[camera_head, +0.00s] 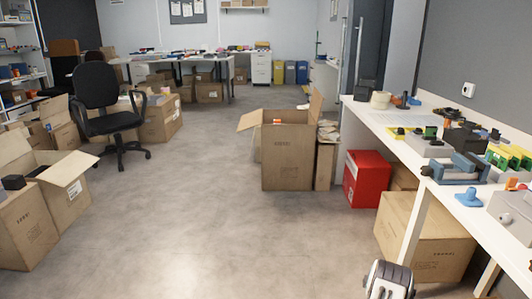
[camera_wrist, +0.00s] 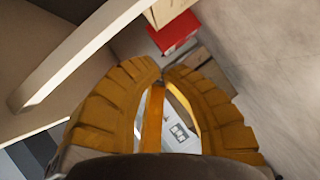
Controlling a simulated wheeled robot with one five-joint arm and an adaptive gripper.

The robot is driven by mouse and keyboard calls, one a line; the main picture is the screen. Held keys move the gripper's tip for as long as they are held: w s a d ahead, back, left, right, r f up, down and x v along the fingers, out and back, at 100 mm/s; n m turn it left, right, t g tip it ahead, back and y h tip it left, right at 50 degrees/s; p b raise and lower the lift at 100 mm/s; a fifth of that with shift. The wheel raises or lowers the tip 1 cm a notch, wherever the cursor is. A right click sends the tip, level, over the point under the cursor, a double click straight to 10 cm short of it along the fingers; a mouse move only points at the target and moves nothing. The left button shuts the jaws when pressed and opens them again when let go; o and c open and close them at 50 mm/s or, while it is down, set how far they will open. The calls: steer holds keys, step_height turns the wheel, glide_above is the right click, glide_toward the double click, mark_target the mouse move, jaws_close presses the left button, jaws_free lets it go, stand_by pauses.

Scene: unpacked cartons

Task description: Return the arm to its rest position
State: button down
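My gripper (camera_wrist: 162,76) shows in the wrist view as two ribbed orange fingers. Their tips meet or almost meet, and no held object is clear between them. A thin orange strip and a pale patch show in the gap behind the tips; I cannot tell what the strip is. The gripper is not clear in the head view, where only a white and dark rounded part stands at the bottom edge. The arm's overall pose cannot be told from these views.
A long white workbench (camera_head: 375,122) with tools runs along the right. Beneath it are a red box (camera_head: 368,180), also in the wrist view (camera_wrist: 174,34), and a carton (camera_head: 425,236). An open carton (camera_head: 288,160) stands mid-room; a black chair (camera_head: 110,122) is left. Central floor is clear.

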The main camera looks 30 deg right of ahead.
steer(key=w+a+r+y+p, duration=0.1)
steer(key=w+a+r+p, duration=0.25)
steer(key=r, duration=0.45)
steer(key=w+a+r+t+y+p, duration=0.1)
steer(key=w+a+r+y+p, duration=0.1)
steer(key=w+a+r, duration=0.45)
steer(key=w+a+r+y+p, duration=0.1)
steer(key=w+a+r+p, duration=0.2)
steer(key=r, duration=0.7)
steer(key=a+r+m+y+p, duration=0.1)
steer(key=a+r+y+p, duration=0.5)
steer(key=a+r, duration=1.35)
steer(key=s+a+r+g+y+p, duration=0.1)
steer(key=s+a+r+p, duration=0.5)
steer(key=a, duration=0.3)
steer(key=s+a+r+g+p, duration=0.2)
steer(key=s+a+r+p, duration=0.3)
steer(key=s+a+r, duration=0.3)
steer(key=s+a+r+p, duration=0.2)
steer(key=s+a, duration=0.1)
steer(key=s, duration=0.2)
steer(key=s+a+r+m+g+y+p, duration=0.1)
steer(key=s+a+r+p, duration=0.1)
steer(key=s, duration=0.4)
steer(key=s+a+r+g+p, duration=0.1)
steer(key=s+a+r+p, duration=0.1)
steer(key=s+a, duration=0.2)
steer(key=shift+s+a+r+y, duration=0.35)
steer(key=shift+s+y, duration=0.05)
steer(key=shift+s, duration=0.3)
